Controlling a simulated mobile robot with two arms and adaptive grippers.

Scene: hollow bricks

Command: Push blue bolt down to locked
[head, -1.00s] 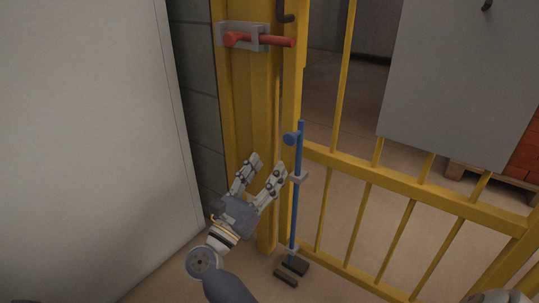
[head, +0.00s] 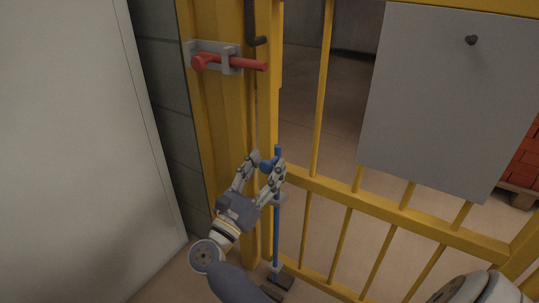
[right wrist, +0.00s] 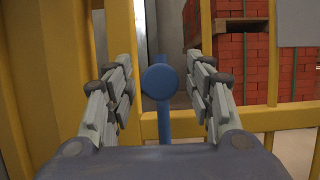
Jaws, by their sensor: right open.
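The blue bolt (head: 276,225) is an upright rod on the yellow gate's post, with a round side knob (head: 268,165) near its top. It runs down through grey guides to near a dark block (head: 281,280) on the floor. Whether its lower end sits in that block is too small to tell. My right gripper (head: 266,163) is open, its fingers on either side of the knob. In the right wrist view the knob (right wrist: 160,82) shows between the spread fingers (right wrist: 163,66), with gaps on both sides. My left gripper is not in view.
A red bolt (head: 235,64) lies across the gate post higher up. A grey panel (head: 440,100) hangs on the yellow gate (head: 400,210). A pale wall or door (head: 75,150) stands close on the left. Red bricks on pallets (right wrist: 235,65) are behind the gate.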

